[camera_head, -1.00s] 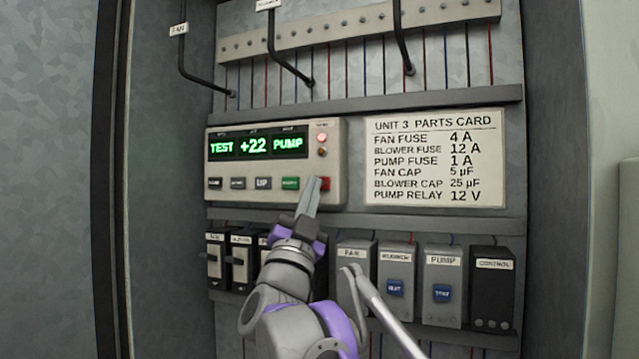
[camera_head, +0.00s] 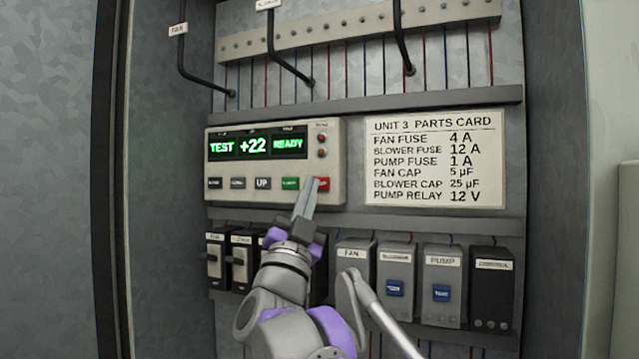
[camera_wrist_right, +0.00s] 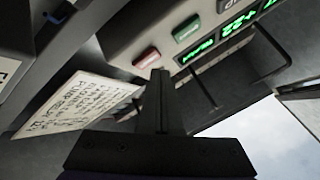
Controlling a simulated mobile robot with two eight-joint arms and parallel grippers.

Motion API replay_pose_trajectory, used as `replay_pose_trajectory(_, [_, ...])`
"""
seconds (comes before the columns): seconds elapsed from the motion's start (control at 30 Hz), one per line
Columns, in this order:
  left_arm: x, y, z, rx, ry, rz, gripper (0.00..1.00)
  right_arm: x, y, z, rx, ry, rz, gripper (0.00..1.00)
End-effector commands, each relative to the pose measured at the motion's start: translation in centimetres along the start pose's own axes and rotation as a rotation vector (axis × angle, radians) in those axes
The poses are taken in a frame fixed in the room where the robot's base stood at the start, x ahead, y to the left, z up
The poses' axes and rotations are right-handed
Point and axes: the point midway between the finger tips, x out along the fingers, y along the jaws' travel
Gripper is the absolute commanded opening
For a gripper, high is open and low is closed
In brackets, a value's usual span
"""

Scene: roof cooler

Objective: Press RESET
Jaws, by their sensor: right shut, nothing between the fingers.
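The control panel (camera_head: 225,195) is a beige box with a green display (camera_head: 258,145) reading TEST, +22, READY. Its lower row has black buttons, a green button (camera_head: 290,184) and a red button (camera_head: 323,184) at the right end. The red button's label is too small to read. My right gripper (camera_head: 310,182) is shut and empty, its tips just left of the red button and partly overlapping it in the head view. In the right wrist view, the red button (camera_wrist_right: 147,57) shows just beyond the fingertips (camera_wrist_right: 159,74); contact is not evident. My left gripper is not in view.
A parts card (camera_head: 435,160) is fixed right of the panel. Below are breaker-like switches (camera_head: 215,262) and grey modules, including FAN, PUMP (camera_head: 442,300) and a black one (camera_head: 492,290). Black hooked cables (camera_head: 290,65) hang above. Cabinet walls bound both sides.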

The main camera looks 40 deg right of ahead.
Motion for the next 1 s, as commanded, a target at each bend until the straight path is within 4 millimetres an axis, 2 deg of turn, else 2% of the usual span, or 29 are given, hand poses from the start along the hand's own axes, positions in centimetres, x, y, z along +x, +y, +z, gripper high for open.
replay_pose_trajectory(0.37, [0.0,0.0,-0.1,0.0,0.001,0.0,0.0,-0.3,-0.2,-0.2,0.001,0.0,0.0,0.0])
replay_pose_trajectory(0.8, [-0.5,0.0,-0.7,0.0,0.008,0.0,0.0,-3.1,-2.4,-2.4,0.003,0.0,0.0,0.0])
replay_pose_trajectory(1.0, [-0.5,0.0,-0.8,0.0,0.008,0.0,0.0,-3.6,-2.6,-2.6,0.0,0.0,0.001,0.0])
